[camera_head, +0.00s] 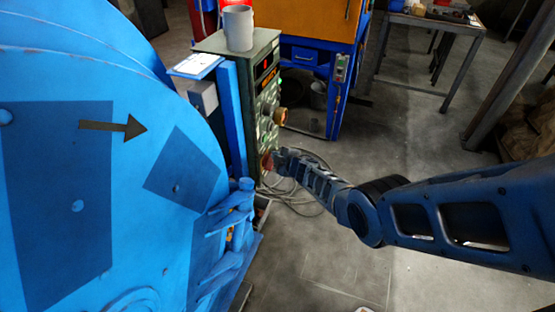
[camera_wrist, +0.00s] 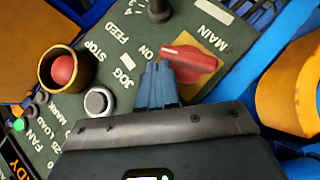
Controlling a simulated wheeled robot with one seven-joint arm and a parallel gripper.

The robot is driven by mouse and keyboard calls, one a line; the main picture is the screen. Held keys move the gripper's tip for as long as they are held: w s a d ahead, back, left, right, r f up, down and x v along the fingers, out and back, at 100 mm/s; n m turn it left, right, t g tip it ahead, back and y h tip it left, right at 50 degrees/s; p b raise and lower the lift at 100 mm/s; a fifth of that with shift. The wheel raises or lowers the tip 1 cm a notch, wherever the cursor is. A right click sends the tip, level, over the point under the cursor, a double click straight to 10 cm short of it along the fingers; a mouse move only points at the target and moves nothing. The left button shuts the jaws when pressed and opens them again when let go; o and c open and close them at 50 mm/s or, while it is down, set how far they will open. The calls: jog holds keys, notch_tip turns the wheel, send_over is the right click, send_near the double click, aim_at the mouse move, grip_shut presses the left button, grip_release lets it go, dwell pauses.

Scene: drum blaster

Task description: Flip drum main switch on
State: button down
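The main switch is a red rotary knob (camera_wrist: 192,57) on an orange-yellow plate, beside the labels MAIN and ON in the wrist view. Its long handle lies nearly level in the picture, with its left end towards ON. My gripper (camera_wrist: 159,70) has its blue fingers together, with nothing visible between them. The fingertips are right at the lower left side of the knob; I cannot tell whether they touch it. In the head view my gripper (camera_head: 274,160) reaches the lower front of the dark green control cabinet (camera_head: 225,43), where a small red part shows.
On the panel, a red button in a yellow collar (camera_wrist: 62,70) and a round grey button (camera_wrist: 98,101) are left of my fingers. The big blue drum (camera_head: 70,200) stands left of the cabinet. A grey cup (camera_head: 238,28) stands on top. Cables (camera_head: 305,200) lie on the floor.

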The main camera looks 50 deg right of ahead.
jog(key=shift+w+d+f+b, duration=0.15)
jog(key=shift+d+b, duration=0.1)
jog(key=shift+d, duration=0.2)
jog(key=shift+w+d+f+b, duration=0.1)
jog(key=shift+d+b, duration=0.15)
jog(key=shift+d, duration=0.35)
dwell(0.4)
